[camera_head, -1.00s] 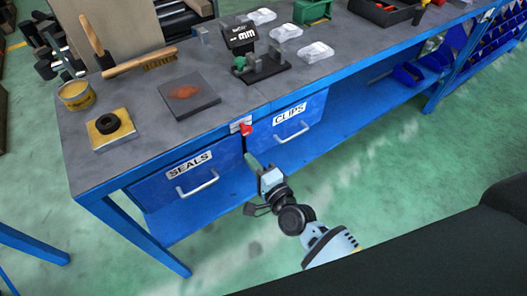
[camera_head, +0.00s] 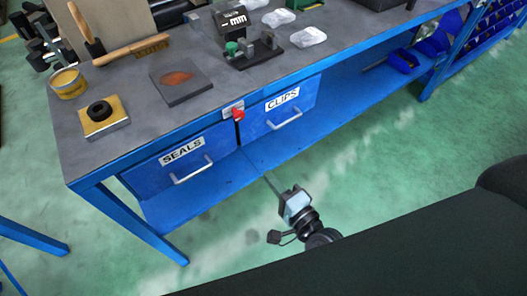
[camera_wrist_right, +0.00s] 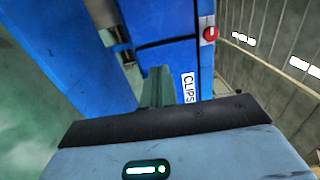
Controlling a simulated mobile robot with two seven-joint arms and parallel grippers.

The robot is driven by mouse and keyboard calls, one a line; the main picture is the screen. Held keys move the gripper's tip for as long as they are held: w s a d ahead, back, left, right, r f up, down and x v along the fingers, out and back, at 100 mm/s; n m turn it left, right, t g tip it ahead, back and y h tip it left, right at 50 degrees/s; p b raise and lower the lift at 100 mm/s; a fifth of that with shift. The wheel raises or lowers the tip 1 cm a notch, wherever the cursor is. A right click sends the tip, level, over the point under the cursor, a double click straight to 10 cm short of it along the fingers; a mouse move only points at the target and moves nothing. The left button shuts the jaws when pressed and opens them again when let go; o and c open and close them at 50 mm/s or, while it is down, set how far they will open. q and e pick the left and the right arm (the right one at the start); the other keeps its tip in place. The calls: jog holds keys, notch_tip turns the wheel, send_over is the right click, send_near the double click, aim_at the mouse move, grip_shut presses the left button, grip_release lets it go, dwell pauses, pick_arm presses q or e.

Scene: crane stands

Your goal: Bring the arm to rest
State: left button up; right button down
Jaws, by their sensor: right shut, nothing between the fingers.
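My right gripper (camera_head: 273,181) is low in front of the blue workbench, apart from it, with the green floor below. Its fingers are together with nothing between them; they also show in the right wrist view (camera_wrist_right: 156,85), pointing toward the bench front. The SEALS drawer (camera_head: 165,175) and the CLIPS drawer (camera_head: 300,103) both look closed. A red knob (camera_head: 238,114) sits between them at the bench edge. My left gripper is not in view.
The grey bench top (camera_head: 130,154) holds a brush (camera_head: 135,52), a dark plate with a rusty patch (camera_head: 181,85), a yellow block with a black ring (camera_head: 102,118), a digital gauge (camera_head: 231,25) and clear packs (camera_head: 309,37). Open green floor (camera_head: 390,150) lies in front.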

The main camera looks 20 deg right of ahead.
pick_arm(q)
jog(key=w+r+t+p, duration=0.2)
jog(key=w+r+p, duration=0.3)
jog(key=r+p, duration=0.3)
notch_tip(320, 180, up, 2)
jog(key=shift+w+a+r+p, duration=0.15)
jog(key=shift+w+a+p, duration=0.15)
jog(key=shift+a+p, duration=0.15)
pick_arm(e)
jog(key=s+d+f+n+g+h, duration=0.1)
jog(key=s+d+f+n+g, duration=0.1)
jog(key=s+n, duration=0.3)
jog(key=s+d+f+n+g+h, duration=0.1)
jog(key=s+d+n+g, duration=0.2)
jog(key=s, duration=0.9)
jog(key=s+d+f+n+g+h, duration=0.1)
jog(key=s+d+f+n+g, duration=0.1)
jog(key=s+n, duration=0.6)
jog(key=shift+s+d+f+g+h, duration=0.35)
jog(key=shift+s+g, duration=0.1)
jog(key=shift+g, duration=0.25)
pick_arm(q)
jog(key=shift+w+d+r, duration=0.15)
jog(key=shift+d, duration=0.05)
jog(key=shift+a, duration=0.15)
